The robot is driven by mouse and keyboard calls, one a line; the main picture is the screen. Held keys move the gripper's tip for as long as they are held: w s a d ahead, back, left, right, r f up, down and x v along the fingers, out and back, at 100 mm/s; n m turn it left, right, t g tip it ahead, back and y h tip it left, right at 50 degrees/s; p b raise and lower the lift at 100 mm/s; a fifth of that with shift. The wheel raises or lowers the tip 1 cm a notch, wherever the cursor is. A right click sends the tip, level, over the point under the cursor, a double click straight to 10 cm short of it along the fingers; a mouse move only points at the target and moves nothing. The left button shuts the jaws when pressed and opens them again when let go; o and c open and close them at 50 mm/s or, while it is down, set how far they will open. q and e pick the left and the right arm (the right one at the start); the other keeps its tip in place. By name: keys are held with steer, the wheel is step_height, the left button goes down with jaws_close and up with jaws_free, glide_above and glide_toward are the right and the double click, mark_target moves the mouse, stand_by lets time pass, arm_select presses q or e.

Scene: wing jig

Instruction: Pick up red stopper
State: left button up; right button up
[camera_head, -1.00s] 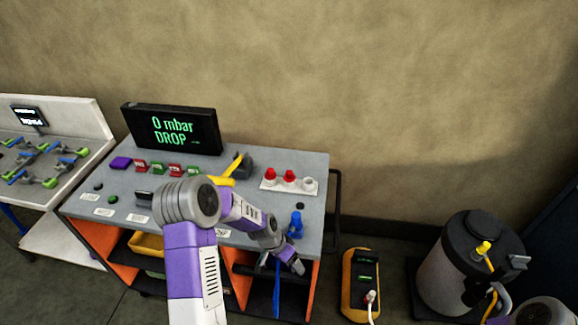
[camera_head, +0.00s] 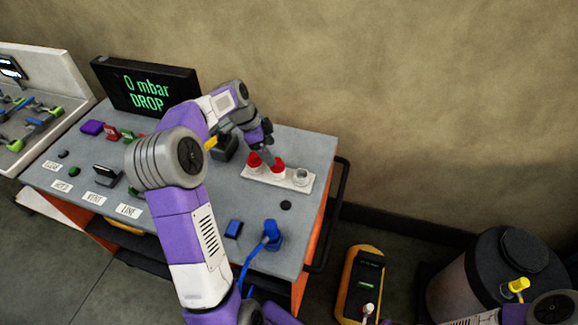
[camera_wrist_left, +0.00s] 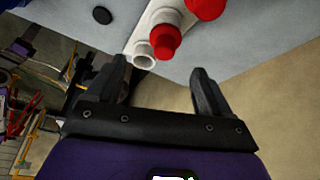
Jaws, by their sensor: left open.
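Two red stoppers stand in a white holder (camera_head: 302,186) on the grey bench top: a left one (camera_head: 254,160) and a right one (camera_head: 278,164). The holder's third place, on the right, has no red stopper. The nearer red stopper (camera_wrist_left: 165,42) lies just beyond the fingertips, and the other (camera_wrist_left: 206,8) is cut by the top edge. My right gripper is not in view.
A blue plug (camera_head: 272,234) with a hose stands at the bench's front right. A display (camera_head: 146,88) reading "0 mbar DROP" stands behind. A black side rail (camera_head: 336,215) edges the bench. A yellow device (camera_head: 358,285) and a dark-lidded canister (camera_head: 510,265) are to the right.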

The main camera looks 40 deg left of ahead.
mark_target(277, 160)
arm_select(q)
steer(key=shift+a+b+x, duration=0.2)
steer(key=shift+b+x, duration=0.5)
steer(key=shift+x, duration=2.95)
steer(key=shift+w, duration=0.15)
steer(key=shift+c, duration=0.5)
steer(key=c, duration=1)
steer(key=shift+r, duration=0.1)
step_height(277, 160, up, 9)
steer(key=shift+r+p, duration=0.15)
steer(key=shift+p, duration=0.75)
steer(key=shift+r+p, duration=1.3)
steer(key=shift+r, duration=0.55)
